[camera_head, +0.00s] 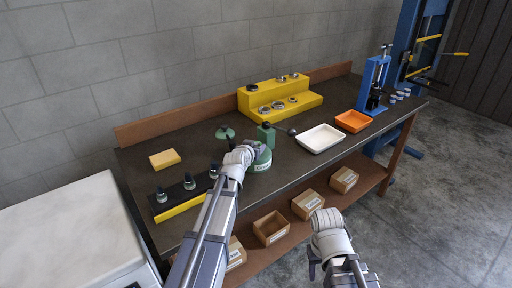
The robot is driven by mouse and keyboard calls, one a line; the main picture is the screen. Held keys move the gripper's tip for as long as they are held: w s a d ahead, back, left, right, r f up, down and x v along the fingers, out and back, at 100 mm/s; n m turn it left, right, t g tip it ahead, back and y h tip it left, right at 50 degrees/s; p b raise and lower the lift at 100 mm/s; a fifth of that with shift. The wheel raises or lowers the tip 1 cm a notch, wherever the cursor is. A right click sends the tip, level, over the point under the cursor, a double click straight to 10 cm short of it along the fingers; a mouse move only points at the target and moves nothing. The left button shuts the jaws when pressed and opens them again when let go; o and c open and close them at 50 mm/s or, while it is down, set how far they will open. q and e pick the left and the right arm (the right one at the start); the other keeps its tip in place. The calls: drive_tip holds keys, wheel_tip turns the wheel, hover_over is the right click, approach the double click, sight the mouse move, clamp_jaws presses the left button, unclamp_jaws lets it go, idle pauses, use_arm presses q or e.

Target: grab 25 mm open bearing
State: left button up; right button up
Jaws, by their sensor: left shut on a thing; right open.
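A yellow stepped stand (313,100) at the back of the workbench carries several bearing-like rings. A row of metal rings (278,105) lies on its lower step, and smaller parts (281,79) sit on its upper step. I cannot tell by size which ring is the 25 mm open bearing. My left gripper (236,149) is over the middle of the bench, in front of the stand and beside a green housing. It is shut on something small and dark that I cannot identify. My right gripper (312,268) is open, low in front of the bench; its fingers barely show.
A green housing (262,160) and green bottle (266,134) stand by my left gripper. A white tray (321,139), orange tray (353,121) and blue press (373,82) are to the right.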

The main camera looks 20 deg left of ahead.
use_arm(q)
clamp_jaws()
idle(0.3)
wheel_tip(320, 180, up, 10)
drive_tip(key=p, duration=1)
